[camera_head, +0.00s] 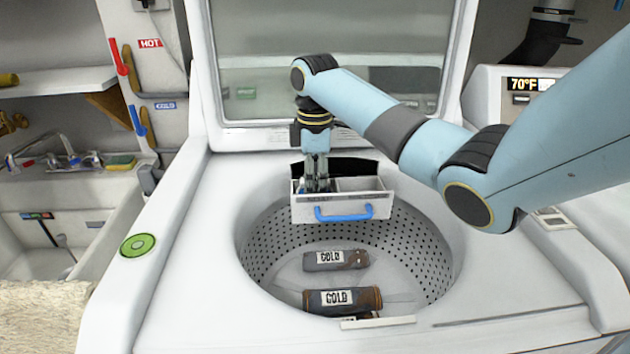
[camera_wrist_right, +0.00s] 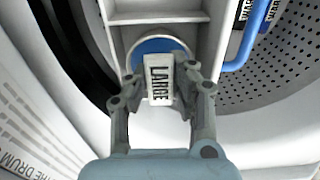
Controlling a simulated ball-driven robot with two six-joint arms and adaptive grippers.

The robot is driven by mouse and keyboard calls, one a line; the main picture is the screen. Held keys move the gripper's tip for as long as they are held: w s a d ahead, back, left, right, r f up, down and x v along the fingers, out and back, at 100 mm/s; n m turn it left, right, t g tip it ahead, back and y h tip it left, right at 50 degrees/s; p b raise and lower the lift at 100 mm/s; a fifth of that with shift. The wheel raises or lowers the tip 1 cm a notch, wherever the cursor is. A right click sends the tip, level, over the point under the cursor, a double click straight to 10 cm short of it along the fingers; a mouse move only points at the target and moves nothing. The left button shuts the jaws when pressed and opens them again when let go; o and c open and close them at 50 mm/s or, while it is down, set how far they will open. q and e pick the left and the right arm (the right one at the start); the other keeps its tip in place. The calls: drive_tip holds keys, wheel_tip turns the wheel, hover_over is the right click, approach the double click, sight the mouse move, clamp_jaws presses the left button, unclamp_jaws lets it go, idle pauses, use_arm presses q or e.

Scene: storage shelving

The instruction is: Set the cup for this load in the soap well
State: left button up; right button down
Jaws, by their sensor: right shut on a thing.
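My right gripper (camera_head: 316,184) points down into the left part of the white soap drawer (camera_head: 345,210). In the wrist view its fingers (camera_wrist_right: 160,98) are shut on a cup with a white label reading LARGE (camera_wrist_right: 159,80). A round blue part of the cup (camera_wrist_right: 152,46) shows behind the label. The cup is at the drawer's compartment; whether it rests on the floor there I cannot tell. The drawer has a blue handle (camera_head: 343,213) and stands out over the drum. Two dark rolled bundles, (camera_head: 336,260) and (camera_head: 343,300), with labels seeming to read COLD, lie in the drum.
The perforated drum (camera_head: 420,250) lies open below the drawer, and the raised lid (camera_head: 330,60) stands behind. A panel showing 70°F (camera_head: 530,84) is at the right. A sink with faucet (camera_head: 60,155) and HOT and COLD valves are at the left.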

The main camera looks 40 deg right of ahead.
sight(315, 180)
drive_tip(key=shift+f, duration=0.1)
drive_tip(key=c, duration=1.1)
unclamp_jaws()
drive_tip(key=shift+c, duration=0.2)
wheel_tip(315, 180, up, 8)
drive_tip(key=shift+r+p, duration=0.2)
drive_tip(key=shift+p, duration=0.1)
drive_tip(key=shift+r+p, duration=1.3)
drive_tip(key=shift+r, duration=0.65)
drive_tip(key=shift+r, duration=0.1)
